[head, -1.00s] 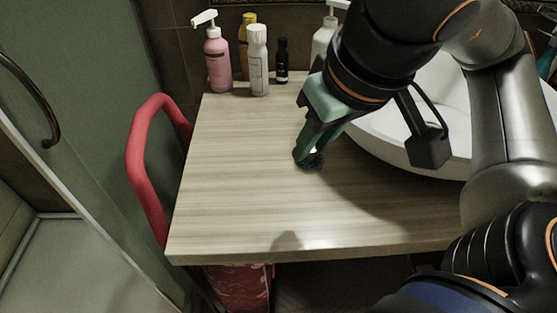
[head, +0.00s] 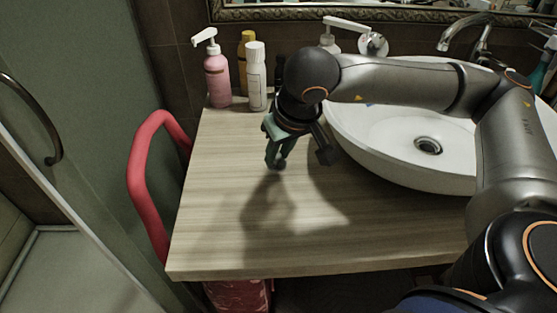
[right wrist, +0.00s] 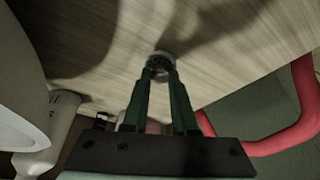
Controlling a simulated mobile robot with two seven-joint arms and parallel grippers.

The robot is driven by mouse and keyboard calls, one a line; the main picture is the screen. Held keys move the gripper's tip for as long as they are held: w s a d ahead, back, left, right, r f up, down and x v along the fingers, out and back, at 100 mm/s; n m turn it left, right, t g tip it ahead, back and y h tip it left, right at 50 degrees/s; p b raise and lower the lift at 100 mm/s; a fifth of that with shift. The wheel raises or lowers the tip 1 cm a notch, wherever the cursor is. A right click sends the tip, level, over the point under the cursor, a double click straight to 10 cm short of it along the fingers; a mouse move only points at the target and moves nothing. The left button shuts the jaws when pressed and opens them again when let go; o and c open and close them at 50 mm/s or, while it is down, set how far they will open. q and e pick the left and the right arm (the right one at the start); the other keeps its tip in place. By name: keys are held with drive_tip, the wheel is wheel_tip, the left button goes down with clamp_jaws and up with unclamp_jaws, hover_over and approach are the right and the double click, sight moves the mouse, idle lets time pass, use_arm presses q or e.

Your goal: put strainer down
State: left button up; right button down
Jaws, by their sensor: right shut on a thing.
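My right gripper (head: 275,163) is over the left part of the wooden counter (head: 215,230), pointing down, with green fingers. In the right wrist view the fingers (right wrist: 160,80) close together on the strainer (right wrist: 160,58), a small round grey piece with a dark patterned face. In the head view the strainer is mostly hidden at the fingertips and shows only as a small dark spot. It is close to the counter top; I cannot tell whether it touches. My left gripper is not in view.
A white basin (head: 375,150) with a drain (head: 428,146) stands right of the gripper. A pink pump bottle (head: 217,78) and a white bottle (head: 257,80) stand at the back left. A red rail (head: 140,185) runs beside the counter's left edge. The front counter is clear.

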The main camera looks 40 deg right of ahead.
wheel_tip(320, 180, down, 2)
drive_tip(key=shift+s+f, duration=0.1)
drive_tip(key=shift+f, duration=0.05)
drive_tip(key=shift+f+b, duration=0.3)
drive_tip(key=shift+b, duration=0.1)
drive_tip(key=c, duration=0.7)
unclamp_jaws()
drive_tip(key=shift+r, duration=0.15)
